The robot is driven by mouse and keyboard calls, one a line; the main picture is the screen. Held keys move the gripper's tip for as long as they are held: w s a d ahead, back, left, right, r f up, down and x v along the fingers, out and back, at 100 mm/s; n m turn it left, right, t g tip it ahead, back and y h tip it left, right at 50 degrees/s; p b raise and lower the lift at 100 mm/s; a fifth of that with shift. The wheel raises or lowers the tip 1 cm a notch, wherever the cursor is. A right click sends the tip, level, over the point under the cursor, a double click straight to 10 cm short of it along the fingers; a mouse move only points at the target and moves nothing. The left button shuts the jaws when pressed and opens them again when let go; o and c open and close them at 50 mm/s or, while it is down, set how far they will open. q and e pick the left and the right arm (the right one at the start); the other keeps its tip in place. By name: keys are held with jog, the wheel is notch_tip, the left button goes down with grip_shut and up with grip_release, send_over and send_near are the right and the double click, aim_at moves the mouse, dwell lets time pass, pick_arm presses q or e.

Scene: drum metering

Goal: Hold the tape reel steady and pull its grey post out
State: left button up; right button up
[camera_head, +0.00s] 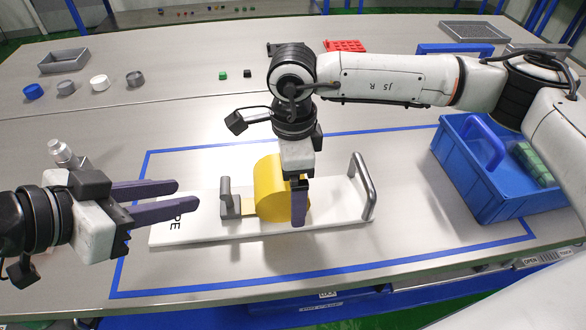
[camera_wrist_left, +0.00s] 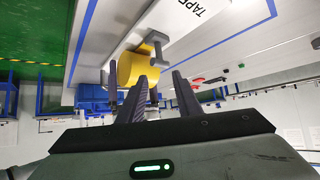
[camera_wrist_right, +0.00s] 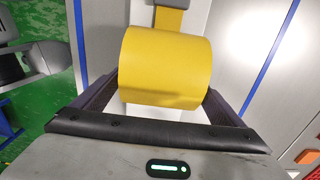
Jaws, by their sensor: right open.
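The yellow tape reel (camera_head: 268,190) sits on a white board (camera_head: 335,215) marked TAPE. It also shows in the left wrist view (camera_wrist_left: 138,66). A grey upright piece (camera_head: 226,192) with a yellow strip running to it stands left of the reel; I cannot tell any separate grey post in the reel. My right gripper (camera_head: 299,212) is open over the reel, which in the right wrist view (camera_wrist_right: 165,68) lies between its fingers; contact is unclear. My left gripper (camera_head: 188,195) is open and empty, left of the grey piece, fingers pointing towards it.
A metal handle (camera_head: 364,186) stands at the board's right end. A blue bin (camera_head: 480,190) with a green block (camera_head: 534,163) is at the right. Blue tape (camera_head: 250,283) outlines the work area. Several small round parts and a grey tray (camera_head: 64,61) are at the back left.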

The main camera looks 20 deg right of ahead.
jog(key=shift+f, duration=0.5)
